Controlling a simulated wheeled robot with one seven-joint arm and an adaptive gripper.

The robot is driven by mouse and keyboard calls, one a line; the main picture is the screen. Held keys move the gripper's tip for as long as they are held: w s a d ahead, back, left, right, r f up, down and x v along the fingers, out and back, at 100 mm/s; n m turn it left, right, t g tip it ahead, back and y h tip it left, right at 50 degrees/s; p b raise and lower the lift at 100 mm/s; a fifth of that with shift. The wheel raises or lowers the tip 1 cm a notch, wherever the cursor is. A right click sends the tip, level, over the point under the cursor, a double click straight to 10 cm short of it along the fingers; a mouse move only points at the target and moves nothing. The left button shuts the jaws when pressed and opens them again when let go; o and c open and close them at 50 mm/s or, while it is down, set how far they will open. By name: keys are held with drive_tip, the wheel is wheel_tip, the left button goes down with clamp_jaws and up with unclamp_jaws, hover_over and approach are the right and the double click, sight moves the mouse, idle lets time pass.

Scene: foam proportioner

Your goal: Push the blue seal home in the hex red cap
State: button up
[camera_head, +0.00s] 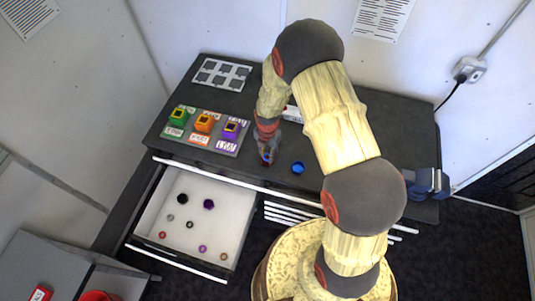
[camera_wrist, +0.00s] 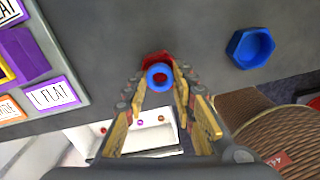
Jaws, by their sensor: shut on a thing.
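My gripper (camera_wrist: 160,84) is shut on the blue seal (camera_wrist: 151,78), a small ring at its fingertips. The hex red cap (camera_wrist: 153,59) shows just beyond the seal, partly hidden by it and by the fingers. Red also shows through the seal's hole. The seal overlaps the cap in the wrist view; I cannot tell whether it touches it or how deep it sits. In the head view my gripper (camera_head: 267,158) points down at the worktop's front part, left of a blue hex cap, and the seal and red cap are mostly hidden there.
The blue hex cap (camera_head: 298,168) stands close to the right, also in the wrist view (camera_wrist: 251,47). A label board (camera_head: 205,131) with green, orange and purple blocks lies to the left. An open drawer (camera_head: 185,238) below holds several small rings. A vise (camera_head: 428,183) is at the right.

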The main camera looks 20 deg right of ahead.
idle(0.4)
drive_tip(key=o, duration=0.9)
drive_tip(key=shift+c, duration=0.2)
drive_tip(key=o, duration=0.3)
drive_tip(key=shift+r, duration=0.1)
drive_tip(key=shift+r+p, duration=1.6)
drive_tip(key=shift+r, duration=1.3)
drive_tip(key=shift+c, duration=0.5)
